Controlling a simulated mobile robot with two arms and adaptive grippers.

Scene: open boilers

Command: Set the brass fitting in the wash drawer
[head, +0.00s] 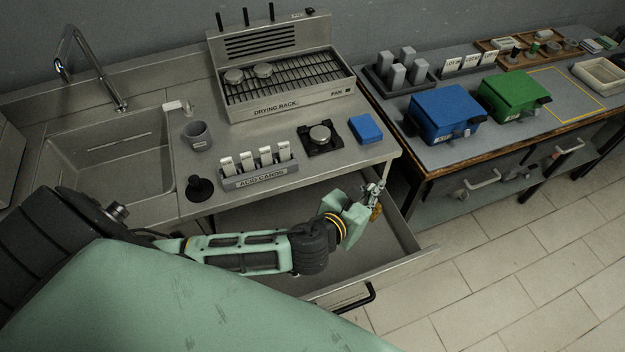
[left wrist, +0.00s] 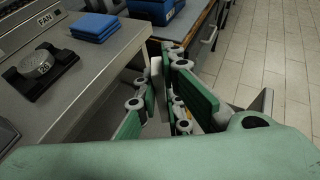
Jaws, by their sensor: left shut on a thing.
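My left gripper (head: 375,198) is over the right part of the open wash drawer (head: 412,262). It is shut on the brass fitting (head: 376,212), a small golden piece at the fingertips. The fitting looks held above the drawer floor, close to the drawer's right wall. In the left wrist view the green-padded fingers (left wrist: 166,85) stand close together, and the fitting cannot be made out clearly between them. The drawer is pulled out below the steel counter; its dark handle (head: 357,299) is at the front. My arm hides part of the drawer. My right gripper is not in view.
The counter edge (head: 345,170) lies behind the gripper. On the counter are the acid cards holder (head: 260,177), a black device with a round top (head: 320,138) and a blue pad (head: 365,129). A bench (head: 450,155) with blue and green boxes stands at right.

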